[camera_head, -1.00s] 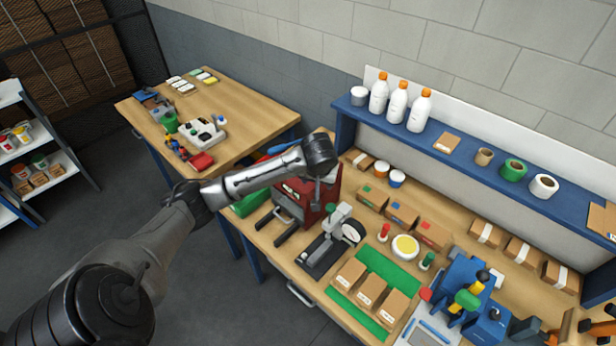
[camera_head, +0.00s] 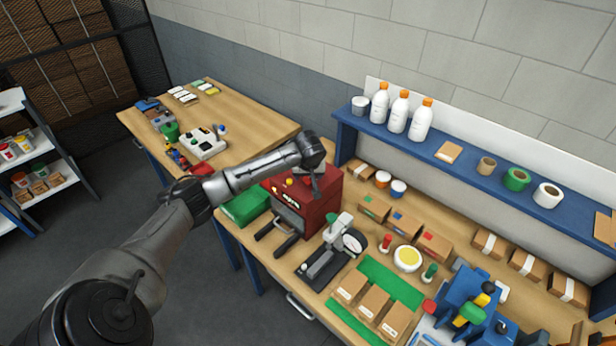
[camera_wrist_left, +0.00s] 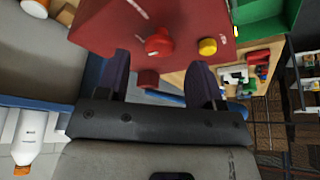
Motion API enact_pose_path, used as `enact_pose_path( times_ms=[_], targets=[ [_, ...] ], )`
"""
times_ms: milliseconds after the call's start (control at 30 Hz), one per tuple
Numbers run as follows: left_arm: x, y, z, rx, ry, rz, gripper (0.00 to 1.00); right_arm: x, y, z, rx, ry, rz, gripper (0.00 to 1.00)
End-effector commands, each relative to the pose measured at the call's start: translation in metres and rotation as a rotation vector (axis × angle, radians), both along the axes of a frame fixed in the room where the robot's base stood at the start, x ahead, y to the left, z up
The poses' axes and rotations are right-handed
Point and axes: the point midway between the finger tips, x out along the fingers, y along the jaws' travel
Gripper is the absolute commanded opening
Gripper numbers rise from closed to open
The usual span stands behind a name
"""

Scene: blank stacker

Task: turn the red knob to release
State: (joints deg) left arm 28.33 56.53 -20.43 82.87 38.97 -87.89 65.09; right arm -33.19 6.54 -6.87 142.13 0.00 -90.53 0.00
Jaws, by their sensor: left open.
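The red machine (camera_head: 318,212) stands at the left end of the workbench. In the left wrist view, its red housing (camera_wrist_left: 110,28) fills the upper middle, with a round red knob (camera_wrist_left: 158,45) on it. A yellow button (camera_wrist_left: 207,46) sits right of the knob and also shows in the head view (camera_head: 289,181). My left gripper (camera_head: 316,188) is over the top of the machine, hiding the knob in the head view. In the wrist view, its dark fingers (camera_wrist_left: 160,76) are open and empty, with the knob beyond their gap; contact cannot be told. My right gripper is not seen.
A green bin (camera_head: 245,205) is left of the machine. A press-like stand (camera_head: 330,255) is in front and to the right. A blue shelf (camera_head: 465,160) with bottles runs along the back. A second table (camera_head: 245,125) stands beyond the arm.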

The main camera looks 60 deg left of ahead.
Motion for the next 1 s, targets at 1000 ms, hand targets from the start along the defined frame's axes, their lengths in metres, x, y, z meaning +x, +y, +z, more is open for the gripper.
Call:
enact_pose_path(
  times_ms=[1000],
  targets=[
    [0.006,0.010,-0.029,0.001,0.000,-0.001,0.31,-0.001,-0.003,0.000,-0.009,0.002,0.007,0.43]
  ],
)
